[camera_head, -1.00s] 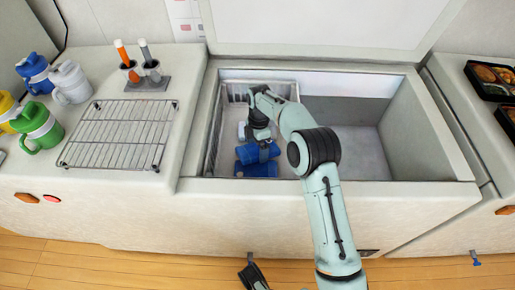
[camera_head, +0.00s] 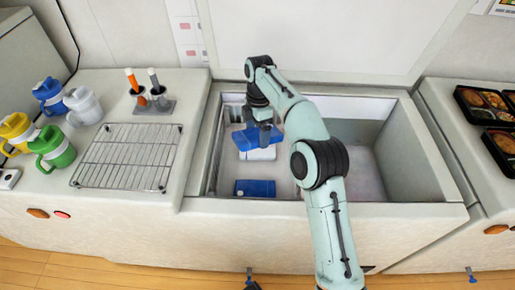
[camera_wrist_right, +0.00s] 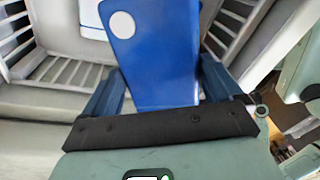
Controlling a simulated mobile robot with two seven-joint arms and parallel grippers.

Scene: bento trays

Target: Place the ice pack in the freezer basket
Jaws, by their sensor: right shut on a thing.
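My right gripper (camera_head: 262,130) is shut on a blue ice pack (camera_head: 256,139), held above the left part of the open freezer. In the right wrist view the ice pack (camera_wrist_right: 158,55), with a white round spot, sits between the fingers (camera_wrist_right: 152,90). Below it is the slatted freezer basket (camera_head: 212,150), whose slats also show in the wrist view (camera_wrist_right: 62,72). A second blue pack (camera_head: 255,188) lies low at the basket's front. A white pack (camera_head: 258,154) lies partly hidden behind the held one. My left gripper is not seen.
The freezer's right compartment (camera_head: 368,175) looks empty, partly behind my arm. A wire rack (camera_head: 125,157), several jugs (camera_head: 55,148) and a holder with two handled tools (camera_head: 152,100) stand on the left counter. Bento trays (camera_head: 485,105) are on the right. The lid (camera_head: 330,35) is open.

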